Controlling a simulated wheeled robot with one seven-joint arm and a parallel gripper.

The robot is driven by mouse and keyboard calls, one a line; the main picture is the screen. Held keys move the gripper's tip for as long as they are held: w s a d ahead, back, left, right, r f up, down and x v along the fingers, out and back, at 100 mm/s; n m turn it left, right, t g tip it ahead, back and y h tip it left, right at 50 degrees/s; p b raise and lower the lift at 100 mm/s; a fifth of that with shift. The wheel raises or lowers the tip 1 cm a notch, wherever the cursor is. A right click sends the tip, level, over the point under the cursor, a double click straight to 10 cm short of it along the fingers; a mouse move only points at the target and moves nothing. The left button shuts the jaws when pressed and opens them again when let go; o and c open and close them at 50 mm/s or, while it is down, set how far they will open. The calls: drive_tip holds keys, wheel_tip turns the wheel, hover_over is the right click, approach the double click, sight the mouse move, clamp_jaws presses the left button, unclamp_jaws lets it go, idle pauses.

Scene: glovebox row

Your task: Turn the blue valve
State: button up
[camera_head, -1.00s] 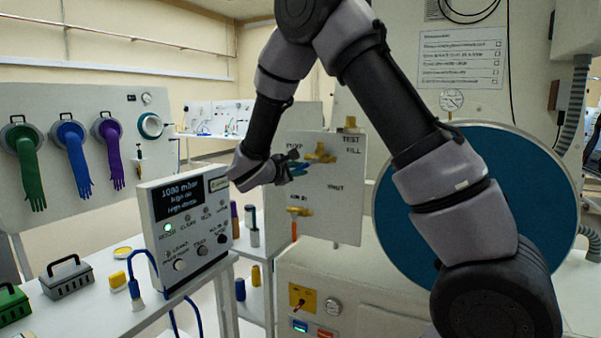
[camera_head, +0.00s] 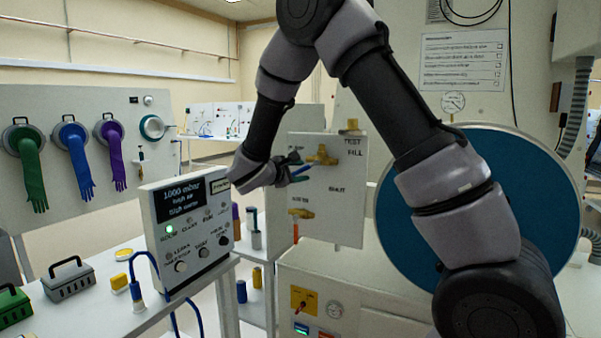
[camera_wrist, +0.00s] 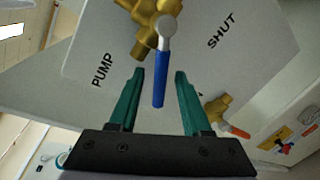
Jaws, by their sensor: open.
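The blue valve has a brass body (camera_wrist: 146,22) and a blue lever (camera_wrist: 159,78) with a silver hub. In the wrist view the lever points down from the hub, toward my gripper. My gripper (camera_wrist: 160,74) has green fingers, spread open, one on each side of the lever's free end. Gaps show on both sides, so the fingers look apart from it. In the head view, my gripper (camera_head: 297,170) is at the left of the brass valve (camera_head: 322,155) on the white panel (camera_head: 345,210); the blue lever (camera_head: 301,169) shows partly between the fingers.
A second brass valve with an orange lever (camera_wrist: 238,131) sits on the same panel, right of my gripper in the wrist view and below it in the head view (camera_head: 296,228). A control box (camera_head: 185,235) stands left. A large blue disc (camera_head: 400,235) is at the right.

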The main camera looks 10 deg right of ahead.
drive_tip(key=v, duration=1)
drive_tip(key=shift+s, duration=0.2)
drive_tip(key=shift+a, duration=0.1)
drive_tip(key=c, duration=0.4)
drive_tip(key=shift+s+f+n, duration=0.15)
drive_tip(key=shift+f+n, duration=0.2)
drive_tip(key=shift+n, duration=0.25)
clamp_jaws()
drive_tip(key=s+d+f+n+t, duration=0.1)
drive_tip(key=s+f+n+t, duration=0.15)
drive_tip(key=n, duration=0.65)
drive_tip(key=s+d+f+n+t, duration=0.15)
drive_tip(key=f+n, duration=0.25)
drive_tip(key=n, duration=0.5)
drive_tip(key=w+d+r, duration=0.3)
drive_tip(key=w, duration=0.6)
drive_tip(key=shift+d+r+g, duration=0.2)
drive_tip(key=shift+d+g, duration=0.15)
drive_tip(key=shift+g, duration=0.05)
